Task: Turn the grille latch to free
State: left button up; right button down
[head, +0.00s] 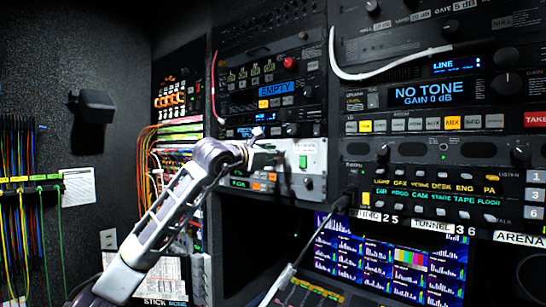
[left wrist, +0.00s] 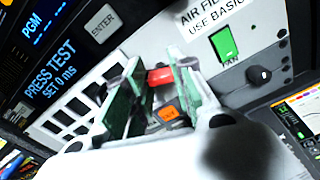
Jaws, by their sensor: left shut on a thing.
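The grille panel is a pale plate with dark slots (left wrist: 88,103) in the left wrist view, and it shows in the head view as a light panel (head: 312,150) in the left rack. A red piece (left wrist: 160,76), which looks like the grille latch, sits between the fingers of my left gripper (left wrist: 158,92). The gripper is shut on it, one finger on each side. In the head view my left gripper (head: 257,157) reaches the panel's left part and hides the latch there. How far the latch is turned cannot be told. My right gripper is not in view.
A green fan switch (left wrist: 222,44) and a black knob (left wrist: 259,74) sit right of the fingers. An orange button (left wrist: 168,113) shows below the red piece. Racks of buttons (head: 432,124) fill the right, with a white cable (head: 385,72) looping above. Coloured cables (head: 150,160) hang left.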

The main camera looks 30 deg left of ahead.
pick_arm(q)
jog(key=shift+d+f+m+p, duration=0.1)
jog(key=shift+m+p, duration=0.15)
jog(key=shift+m, duration=3.35)
jog(key=shift+d+f+m+p, duration=0.1)
jog(key=shift+m+p, duration=0.1)
jog(key=shift+m, duration=3.4)
jog(key=o, duration=1)
jog(key=shift+s+a, duration=0.1)
jog(key=shift+s, duration=0.15)
